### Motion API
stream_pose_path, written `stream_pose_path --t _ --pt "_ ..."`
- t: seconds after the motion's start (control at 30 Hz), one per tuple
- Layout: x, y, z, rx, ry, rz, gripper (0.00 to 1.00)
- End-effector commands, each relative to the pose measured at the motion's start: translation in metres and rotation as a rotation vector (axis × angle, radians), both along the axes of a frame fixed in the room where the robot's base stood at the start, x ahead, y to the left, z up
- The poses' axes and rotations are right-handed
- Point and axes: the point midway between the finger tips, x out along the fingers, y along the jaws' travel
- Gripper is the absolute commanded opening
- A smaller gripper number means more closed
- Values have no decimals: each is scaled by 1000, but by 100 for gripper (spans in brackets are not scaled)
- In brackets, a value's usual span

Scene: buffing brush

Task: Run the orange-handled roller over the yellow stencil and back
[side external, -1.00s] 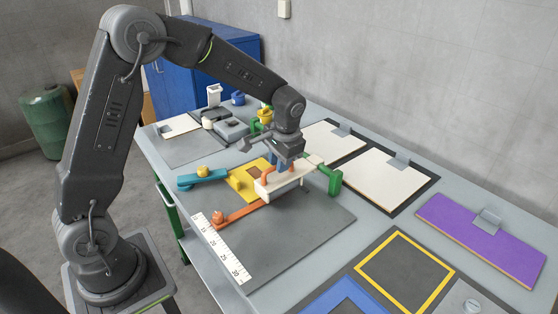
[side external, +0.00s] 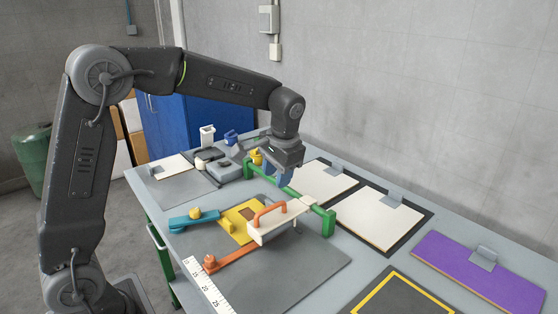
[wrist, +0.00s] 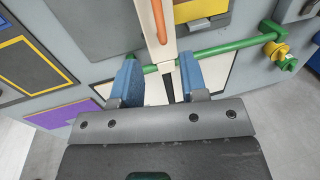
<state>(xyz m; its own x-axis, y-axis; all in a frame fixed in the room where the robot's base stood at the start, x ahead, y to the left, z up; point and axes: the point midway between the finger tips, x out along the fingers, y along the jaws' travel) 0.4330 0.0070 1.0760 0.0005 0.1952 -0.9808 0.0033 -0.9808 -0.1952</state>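The orange-handled tool is a long cream block (side external: 282,226) with an arched orange handle (side external: 269,213); any roller underneath is hidden. It stands beside the yellow stencil (side external: 232,222), overlapping its right part in the side view. The stencil has a brown window. In the wrist view the cream block (wrist: 148,22) and orange handle (wrist: 159,18) run up from between the fingers, and part of the stencil (wrist: 190,10) shows at the top. My gripper (side external: 284,182) is above and behind the tool, near the green rail. Its blue fingers (wrist: 161,82) are apart with nothing clasped.
A green rail (side external: 290,189) on posts runs behind the tool. Cream boards (side external: 380,218) lie behind right, and a purple board (side external: 470,268) farther right.

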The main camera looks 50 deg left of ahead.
Motion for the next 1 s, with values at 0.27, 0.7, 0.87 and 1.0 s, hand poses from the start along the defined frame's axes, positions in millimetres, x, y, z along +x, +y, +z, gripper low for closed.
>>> stream_pose_path --t 0.27,0.7,0.87,1.0 --pt "0 -7 36 0 0 -1 40" --pt "0 -9 40 0 1 -1 40" --pt "-1 -7 31 0 4 1 40" --pt "-1 -2 9 0 7 1 40"
